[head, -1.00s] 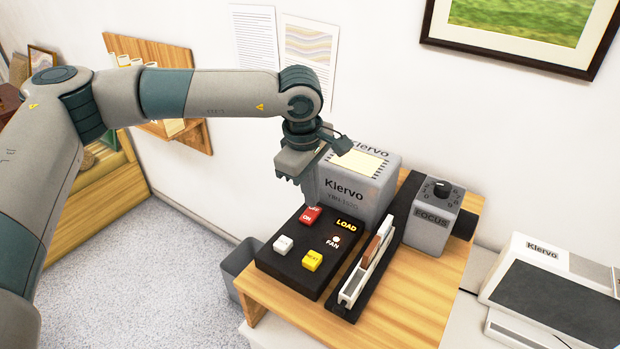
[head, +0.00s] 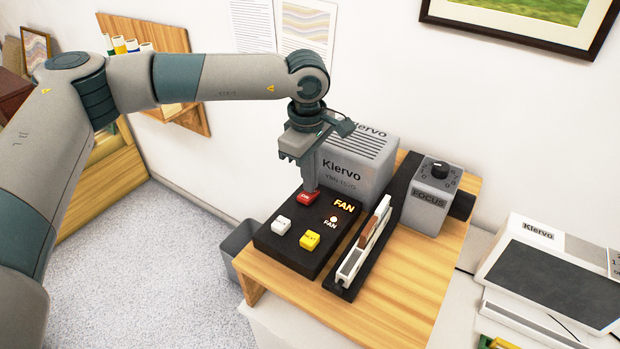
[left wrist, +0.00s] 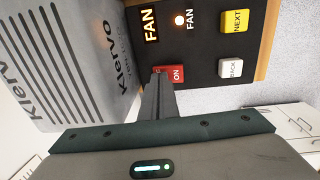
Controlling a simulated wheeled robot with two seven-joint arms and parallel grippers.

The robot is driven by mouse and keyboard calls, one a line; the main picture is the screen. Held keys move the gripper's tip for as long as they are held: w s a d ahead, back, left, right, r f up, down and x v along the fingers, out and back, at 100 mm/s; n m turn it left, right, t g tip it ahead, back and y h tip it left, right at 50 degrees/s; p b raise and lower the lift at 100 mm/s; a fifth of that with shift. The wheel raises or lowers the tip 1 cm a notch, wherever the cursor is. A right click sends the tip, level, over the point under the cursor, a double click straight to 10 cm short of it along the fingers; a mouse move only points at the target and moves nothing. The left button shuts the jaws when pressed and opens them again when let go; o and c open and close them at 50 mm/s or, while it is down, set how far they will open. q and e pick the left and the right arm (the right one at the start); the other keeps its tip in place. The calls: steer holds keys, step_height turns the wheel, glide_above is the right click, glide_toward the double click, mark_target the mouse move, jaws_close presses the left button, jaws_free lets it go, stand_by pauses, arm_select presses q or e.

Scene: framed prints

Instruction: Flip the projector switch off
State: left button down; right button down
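The red switch (head: 305,197) sits at the back of the projector's black control panel (head: 290,243). Its ON end faces the front, and it also shows in the left wrist view (left wrist: 177,73). My left gripper (head: 311,187) is shut and empty, with its fingertips down at the back end of the switch, seemingly touching it. The fingers hide the OFF marking. The panel's display (head: 344,206) reads FAN and the fan lamp (head: 333,218) glows orange. My right gripper is not in view.
A white BACK button (head: 281,225) and a yellow NEXT button (head: 310,240) lie nearer the front of the panel. A slide tray (head: 364,243) and a FOCUS unit (head: 432,192) stand to the right on the wooden stand (head: 400,282). A grey bin (head: 237,246) is at the left.

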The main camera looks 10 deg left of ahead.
arm_select(q)
steer(key=shift+s+a+f, duration=0.1)
steer(key=shift+s+f, duration=0.2)
steer(key=shift+f, duration=0.05)
steer(key=shift+s+a+f+b, duration=0.1)
steer(key=shift+s+b, duration=0.25)
steer(key=shift+b, duration=0.05)
steer(key=shift+s+a, duration=0.15)
steer(key=shift+s, duration=0.25)
steer(key=shift+w, duration=0.1)
